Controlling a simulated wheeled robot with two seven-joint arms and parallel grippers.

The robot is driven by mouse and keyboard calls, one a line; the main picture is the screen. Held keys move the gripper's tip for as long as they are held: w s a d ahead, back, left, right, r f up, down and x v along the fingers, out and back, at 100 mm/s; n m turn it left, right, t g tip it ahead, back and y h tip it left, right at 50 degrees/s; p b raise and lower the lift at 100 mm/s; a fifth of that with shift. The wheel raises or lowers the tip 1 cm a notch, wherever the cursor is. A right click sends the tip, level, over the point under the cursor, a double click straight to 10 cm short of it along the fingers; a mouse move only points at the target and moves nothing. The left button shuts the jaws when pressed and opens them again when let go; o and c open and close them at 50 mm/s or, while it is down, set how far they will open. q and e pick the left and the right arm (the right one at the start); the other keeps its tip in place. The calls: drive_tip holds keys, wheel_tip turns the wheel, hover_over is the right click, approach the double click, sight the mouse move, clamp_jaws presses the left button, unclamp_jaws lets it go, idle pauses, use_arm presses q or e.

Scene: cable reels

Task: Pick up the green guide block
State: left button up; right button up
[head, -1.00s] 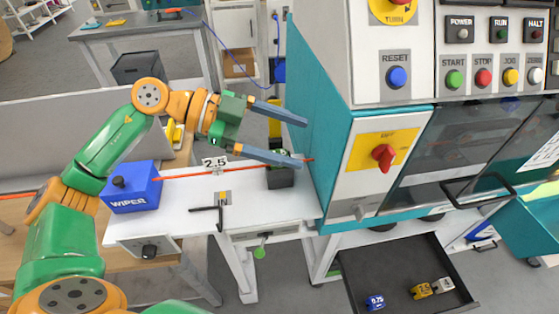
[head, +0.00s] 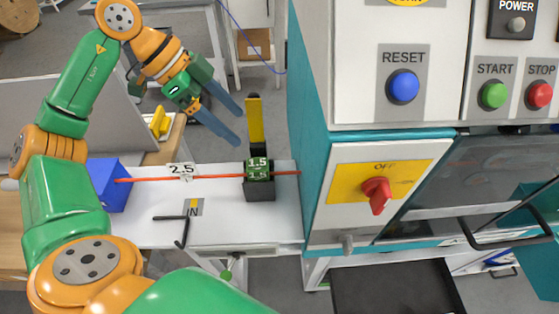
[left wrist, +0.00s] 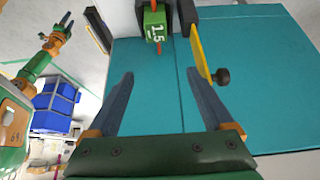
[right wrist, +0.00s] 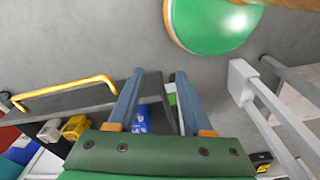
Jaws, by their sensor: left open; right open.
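The green guide block (head: 258,170), marked 1.5, sits in a dark holder (head: 260,191) on the white bench, with the orange cable (head: 215,178) running through its place. In the left wrist view the block (left wrist: 157,30) shows beyond the fingertips, roughly in line with the gap. My left gripper (head: 239,126) is open and empty, above and left of the block in the head view, fingers slanting down to the right. It also shows in the left wrist view (left wrist: 160,74). My right gripper (right wrist: 159,73) is open and empty, above a dark drawer, away from the block.
A yellow upright lever (head: 255,122) stands close behind the block; its black knob (left wrist: 222,76) shows in the left wrist view. The teal machine cabinet (head: 311,130) is just right. The blue wiper box (head: 108,184), 2.5 tag (head: 181,170) and black hex key (head: 183,229) are left.

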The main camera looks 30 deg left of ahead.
use_arm(q)
drive_tip(key=b, duration=0.6)
approach(255, 164)
drive_tip(key=shift+s+x, duration=0.2)
drive_tip(key=shift+x, duration=0.9)
drive_tip(key=x, duration=0.7)
drive_tip(key=shift+w+d, duration=0.1)
drive_tip(key=shift+w, duration=0.1)
clamp_jaws()
